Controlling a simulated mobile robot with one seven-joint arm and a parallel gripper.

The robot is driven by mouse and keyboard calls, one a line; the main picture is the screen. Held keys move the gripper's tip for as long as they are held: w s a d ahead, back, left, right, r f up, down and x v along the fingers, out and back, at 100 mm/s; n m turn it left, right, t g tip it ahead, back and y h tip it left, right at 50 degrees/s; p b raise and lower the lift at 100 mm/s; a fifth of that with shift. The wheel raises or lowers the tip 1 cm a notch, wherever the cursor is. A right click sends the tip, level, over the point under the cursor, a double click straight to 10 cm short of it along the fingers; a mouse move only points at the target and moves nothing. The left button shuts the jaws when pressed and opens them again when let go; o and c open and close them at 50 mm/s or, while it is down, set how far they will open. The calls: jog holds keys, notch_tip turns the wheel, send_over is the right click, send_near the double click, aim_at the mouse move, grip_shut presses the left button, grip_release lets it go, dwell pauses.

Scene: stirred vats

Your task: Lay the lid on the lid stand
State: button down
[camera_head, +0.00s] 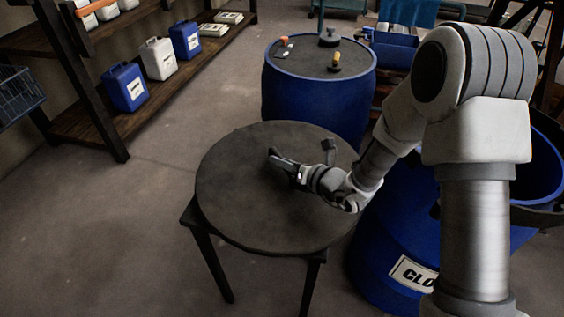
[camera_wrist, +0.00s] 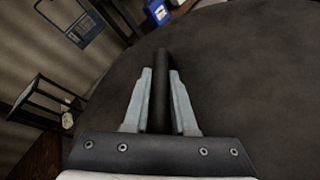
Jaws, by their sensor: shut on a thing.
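The lid (camera_head: 235,190) is a large, round, dark grey disc in the middle of the head view, looking level. It also fills much of the wrist view (camera_wrist: 250,75). The lid stand (camera_head: 207,250) has black legs and is mostly hidden under the lid. The lid covers its top, and I cannot tell whether the two touch all round. My gripper (camera_head: 280,160) is low over the lid's middle. In the wrist view its two pale fingers (camera_wrist: 160,95) are shut on the lid's dark bar handle (camera_wrist: 161,62).
An open blue vat (camera_head: 405,225) with a partly visible label stands right of the stand, partly behind my arm. Another blue vat (camera_head: 318,110) at the back has small items on its top. Shelves with jugs (camera_head: 125,87) line the left. The floor at front left is clear.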

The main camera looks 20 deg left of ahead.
jog(key=shift+f, duration=0.1)
jog(key=c, duration=0.7)
grip_release()
